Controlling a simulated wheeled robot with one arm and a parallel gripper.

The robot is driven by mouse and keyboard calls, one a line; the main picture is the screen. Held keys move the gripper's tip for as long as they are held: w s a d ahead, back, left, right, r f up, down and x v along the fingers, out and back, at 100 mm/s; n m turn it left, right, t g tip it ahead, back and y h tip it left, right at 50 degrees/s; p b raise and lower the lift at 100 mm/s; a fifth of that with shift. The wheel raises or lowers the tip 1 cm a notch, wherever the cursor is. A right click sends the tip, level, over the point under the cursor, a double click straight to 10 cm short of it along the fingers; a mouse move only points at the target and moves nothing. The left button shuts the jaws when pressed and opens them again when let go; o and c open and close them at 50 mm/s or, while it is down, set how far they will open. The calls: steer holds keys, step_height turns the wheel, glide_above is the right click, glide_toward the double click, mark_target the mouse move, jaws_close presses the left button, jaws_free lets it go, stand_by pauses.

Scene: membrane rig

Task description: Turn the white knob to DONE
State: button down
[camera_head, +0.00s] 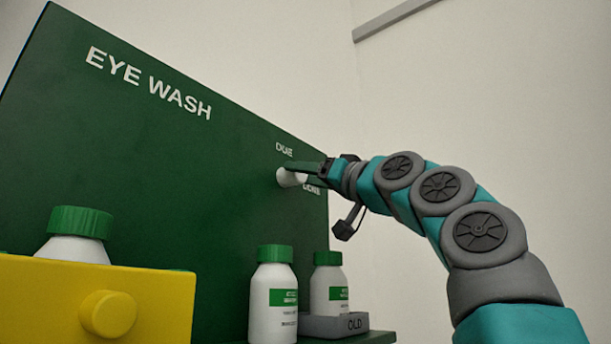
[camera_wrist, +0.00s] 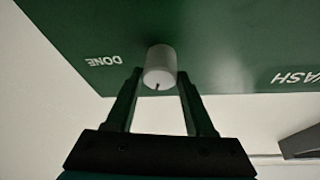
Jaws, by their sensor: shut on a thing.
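The white knob (camera_head: 290,179) sticks out from the green EYE WASH panel (camera_head: 150,150). One word, partly legible, is printed above it, and DONE (camera_head: 311,190) is at its lower right, partly covered by my gripper. My gripper (camera_head: 306,171) reaches in from the right and is shut on the knob. In the wrist view the knob (camera_wrist: 160,62) sits between the two fingertips, with a short dark mark on its near face pointing down in the picture. The DONE label (camera_wrist: 103,61) appears upside down to its left, and the mark does not point at it.
A yellow box (camera_head: 170,305) with a round knob stands at the lower left, with a green-capped bottle (camera_head: 75,248) behind it. Two more bottles stand below the panel knob, one (camera_head: 273,300) in front and one (camera_head: 328,290) in a grey OLD tray (camera_head: 330,326).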

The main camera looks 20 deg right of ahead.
steer(key=m+h+p, duration=0.2)
steer(key=m, duration=0.3)
steer(key=m+g+h+p, duration=0.1)
steer(key=m+h+p, duration=0.1)
steer(key=m, duration=0.3)
steer(key=m+h+p, duration=0.2)
steer(key=m+p, duration=0.2)
steer(key=m, duration=0.2)
steer(key=shift+s+a+r+g, duration=0.2)
steer(key=shift+r+g, duration=0.1)
steer(key=shift+r, duration=0.1)
steer(key=shift+m, duration=0.3)
steer(key=shift+c, duration=1.3)
jaws_free()
steer(key=v, duration=0.7)
steer(key=shift+s+b, duration=0.35)
steer(key=shift+s, duration=0.05)
